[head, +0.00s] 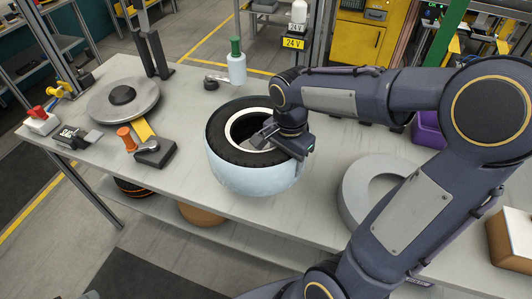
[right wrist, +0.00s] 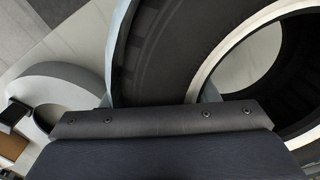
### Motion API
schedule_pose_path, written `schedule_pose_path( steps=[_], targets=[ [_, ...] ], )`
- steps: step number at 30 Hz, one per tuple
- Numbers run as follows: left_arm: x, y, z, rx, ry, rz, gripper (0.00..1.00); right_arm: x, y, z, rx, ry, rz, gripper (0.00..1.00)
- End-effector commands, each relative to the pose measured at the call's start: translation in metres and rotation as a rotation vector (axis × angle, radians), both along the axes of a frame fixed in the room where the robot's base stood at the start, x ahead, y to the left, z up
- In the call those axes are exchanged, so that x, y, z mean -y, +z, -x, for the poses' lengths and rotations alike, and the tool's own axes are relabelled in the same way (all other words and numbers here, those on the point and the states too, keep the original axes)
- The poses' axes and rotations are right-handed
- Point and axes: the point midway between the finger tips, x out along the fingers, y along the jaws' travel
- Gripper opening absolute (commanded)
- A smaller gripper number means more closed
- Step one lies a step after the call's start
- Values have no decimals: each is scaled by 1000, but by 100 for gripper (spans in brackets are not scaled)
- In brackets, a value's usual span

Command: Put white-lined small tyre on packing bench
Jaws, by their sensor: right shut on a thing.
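The black tyre (head: 219,134) with a white inner ring is at the middle of the pale grey bench (head: 185,184) in the head view. The fingertips are largely hidden. I cannot tell whether this bench is the packing bench. My left gripper is not in view.
A round grey disc (head: 110,101) with a dark hub, an orange spool (head: 128,138) and a green-capped bottle (head: 236,67) stand on the bench. A pale grey ring (head: 354,190) lies right of the tyre, partly behind my arm. A cardboard box (head: 510,238) is at the far right.

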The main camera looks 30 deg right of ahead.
Motion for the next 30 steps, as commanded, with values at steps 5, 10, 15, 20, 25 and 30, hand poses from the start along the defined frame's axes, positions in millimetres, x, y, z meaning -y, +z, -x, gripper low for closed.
schedule_pose_path(
  steps=[5,10,15,20,25,30],
  targets=[
    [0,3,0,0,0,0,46,21,-25,4,0,-1,0,0],
    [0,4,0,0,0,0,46,29,-35,4,4,2,0,0],
    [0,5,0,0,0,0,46,38,-46,7,1,-1,1,0],
    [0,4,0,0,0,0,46,38,-68,6,0,2,0,0],
    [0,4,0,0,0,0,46,38,-77,6,3,3,0,0],
    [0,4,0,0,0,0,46,38,-77,6,4,2,1,0]
  ],
)
